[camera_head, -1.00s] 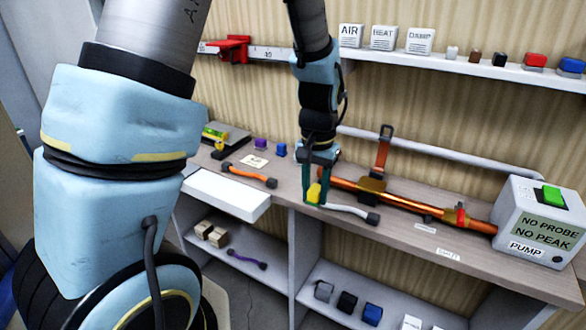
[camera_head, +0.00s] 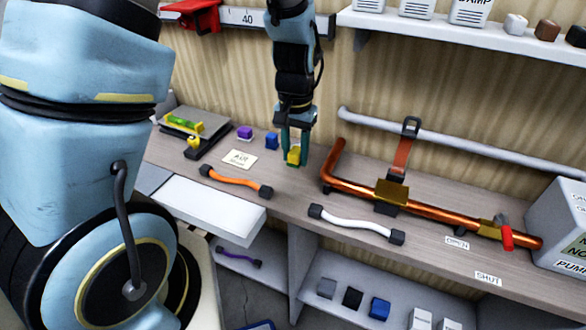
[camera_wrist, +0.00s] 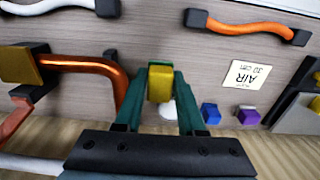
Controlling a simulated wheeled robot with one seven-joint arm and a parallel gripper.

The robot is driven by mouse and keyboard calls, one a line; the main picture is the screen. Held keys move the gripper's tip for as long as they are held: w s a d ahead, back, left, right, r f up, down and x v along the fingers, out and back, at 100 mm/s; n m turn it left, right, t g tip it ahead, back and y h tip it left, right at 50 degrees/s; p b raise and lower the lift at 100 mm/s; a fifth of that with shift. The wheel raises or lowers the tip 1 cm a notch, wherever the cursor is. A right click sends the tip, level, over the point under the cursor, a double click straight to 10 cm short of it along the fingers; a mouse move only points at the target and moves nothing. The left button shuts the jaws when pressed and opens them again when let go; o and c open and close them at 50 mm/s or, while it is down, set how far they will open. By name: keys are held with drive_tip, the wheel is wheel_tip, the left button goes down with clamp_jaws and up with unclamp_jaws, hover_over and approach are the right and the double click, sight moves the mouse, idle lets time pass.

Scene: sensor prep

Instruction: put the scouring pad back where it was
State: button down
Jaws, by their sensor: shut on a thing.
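My gripper (camera_head: 294,157) is shut on a small yellow block, which looks like the scouring pad (camera_head: 293,154). In the wrist view the pad (camera_wrist: 160,84) sits between the two teal fingers (camera_wrist: 160,95). The gripper points down over the back of the bench, left of the bent end of the copper pipe (camera_head: 332,160) and right of a blue cube (camera_head: 271,141). Whether the pad touches the bench is unclear.
An orange hose (camera_head: 236,181) and a white hose (camera_head: 355,223) lie on the bench front. An AIR card (camera_head: 240,159), a purple cube (camera_head: 244,132) and a spirit level (camera_head: 186,124) are to the left. A strap (camera_head: 402,151) and red-handled valve (camera_head: 505,233) are on the right.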

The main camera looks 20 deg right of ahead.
sight(295, 183)
drive_tip(key=shift+f+p, duration=0.65)
drive_tip(key=shift+f, duration=2.5)
drive_tip(key=shift+f, duration=0.25)
drive_tip(key=c, duration=0.5)
unclamp_jaws()
drive_tip(key=shift+r, duration=0.1)
wheel_tip(295, 183, up, 12)
drive_tip(key=b, duration=0.3)
drive_tip(key=shift+r, duration=0.15)
drive_tip(key=w+a+r+n+t, duration=0.1)
drive_tip(key=a+n, duration=0.6)
drive_tip(key=a, duration=1.8)
drive_tip(key=shift+w+r+t, duration=0.2)
drive_tip(key=shift+r+t, duration=0.1)
drive_tip(key=shift+r, duration=0.25)
